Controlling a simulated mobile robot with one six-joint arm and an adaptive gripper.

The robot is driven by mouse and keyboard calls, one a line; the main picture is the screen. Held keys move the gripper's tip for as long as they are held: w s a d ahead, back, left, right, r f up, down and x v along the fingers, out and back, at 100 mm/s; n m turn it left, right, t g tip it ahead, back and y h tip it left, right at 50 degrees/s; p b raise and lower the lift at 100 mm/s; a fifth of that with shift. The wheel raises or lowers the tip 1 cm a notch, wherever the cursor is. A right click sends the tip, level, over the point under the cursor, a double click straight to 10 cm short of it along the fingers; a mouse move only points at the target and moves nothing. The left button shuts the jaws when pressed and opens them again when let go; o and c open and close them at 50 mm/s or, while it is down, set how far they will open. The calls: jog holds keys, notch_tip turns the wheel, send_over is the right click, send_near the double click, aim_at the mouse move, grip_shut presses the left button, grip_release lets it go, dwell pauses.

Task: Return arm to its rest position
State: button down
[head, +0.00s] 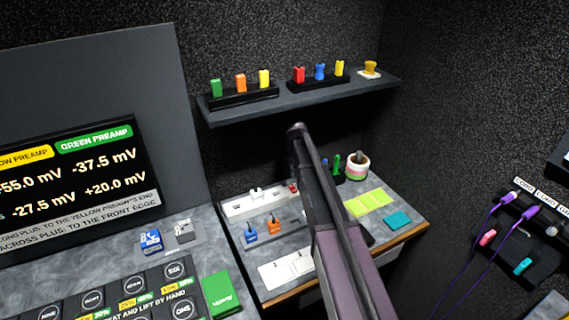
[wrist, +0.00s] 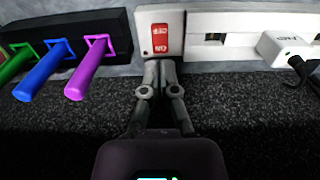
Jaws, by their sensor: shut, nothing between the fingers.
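My gripper (wrist: 163,64) is shut and empty in the wrist view. Its fingertips are together at the lower edge of a red switch (wrist: 161,40) on a white power strip (wrist: 225,22); I cannot tell whether they touch it. My dark arm (head: 345,245) reaches over the small desk in the head view and hides the gripper there. The power strip also shows in the head view (head: 237,208), left of the arm, with the red switch (head: 293,187) at its right end.
A white plug (wrist: 284,48) sits in the strip. Left of the switch, a black rack (wrist: 118,28) holds green, blue and purple handles (wrist: 84,82). A shelf (head: 300,98) with coloured pieces hangs above the desk. Yellow notes (head: 370,202) and a round pot (head: 357,168) are right of my arm.

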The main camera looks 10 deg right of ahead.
jog(key=s+m, duration=0.3)
jog(key=s, duration=2.6)
jog(key=shift+r+m, duration=0.15)
jog(key=shift+m, duration=0.15)
